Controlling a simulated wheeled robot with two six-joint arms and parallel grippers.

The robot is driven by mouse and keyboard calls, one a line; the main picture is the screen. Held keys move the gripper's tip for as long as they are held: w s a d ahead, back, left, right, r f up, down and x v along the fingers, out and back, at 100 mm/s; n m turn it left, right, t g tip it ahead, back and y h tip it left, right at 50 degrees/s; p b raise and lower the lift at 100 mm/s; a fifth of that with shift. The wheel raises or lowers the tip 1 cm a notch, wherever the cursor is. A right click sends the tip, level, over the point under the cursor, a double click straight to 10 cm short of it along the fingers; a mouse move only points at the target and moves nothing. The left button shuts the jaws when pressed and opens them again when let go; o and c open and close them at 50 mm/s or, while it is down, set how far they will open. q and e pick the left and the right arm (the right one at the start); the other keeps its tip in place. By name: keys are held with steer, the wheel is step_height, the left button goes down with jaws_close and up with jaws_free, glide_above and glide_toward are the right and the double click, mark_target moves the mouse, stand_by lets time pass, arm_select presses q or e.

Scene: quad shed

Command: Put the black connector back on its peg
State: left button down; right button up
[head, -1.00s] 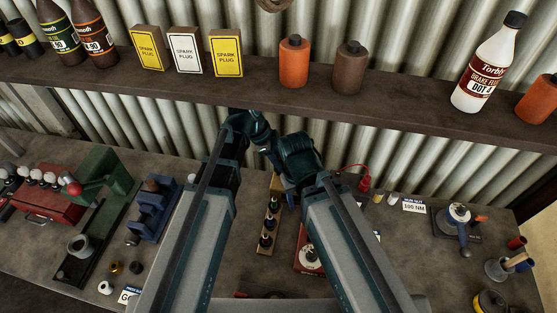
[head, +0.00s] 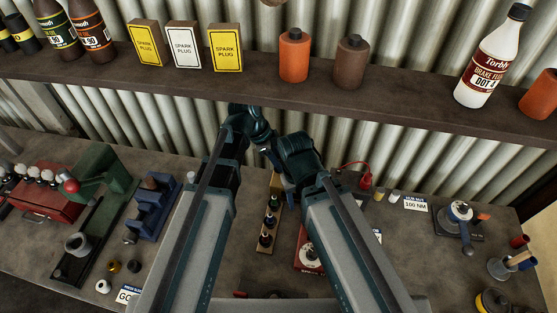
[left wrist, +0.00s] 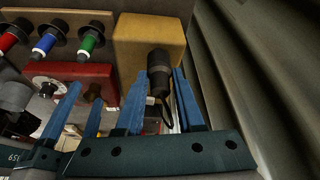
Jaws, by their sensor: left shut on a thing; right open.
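The black connector (left wrist: 159,70) is a dark ribbed cylinder with a thin black loop at its lower end. My left gripper (left wrist: 157,90) is shut on it, its blue fingers on either side. The connector lies in front of a yellow-tan block (left wrist: 150,35); I cannot tell whether they touch, and no peg is clear there. In the head view my left gripper (head: 250,122) is high near the wall, its fingers and the connector hidden by my arm links. My right gripper (head: 290,185) is lower and mostly hidden; blue fingers in the left wrist view (left wrist: 78,115) appear to be its own, open and empty.
A wooden strip (head: 261,248) holds several black pieces with coloured bands. A red box (head: 302,239) with a white dial stands beside it. A red plug (head: 365,182) with a wire lies behind. The shelf (head: 300,92) overhangs above, and the corrugated wall (head: 350,145) is close.

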arm_select(q)
steer(key=shift+f+b, duration=0.75)
arm_select(e)
steer(key=shift+f, duration=0.75)
arm_select(q)
steer(key=shift+c, duration=0.2)
jaws_free()
steer(key=shift+f, duration=0.1)
arm_select(e)
steer(key=shift+f, duration=0.1)
arm_select(q)
steer(key=shift+r+p, duration=3.75)
steer(key=shift+r, duration=0.1)
arm_select(e)
step_height(320, 180, up, 8)
steer(key=shift+f, duration=0.15)
arm_select(q)
steer(key=shift+f, duration=0.1)
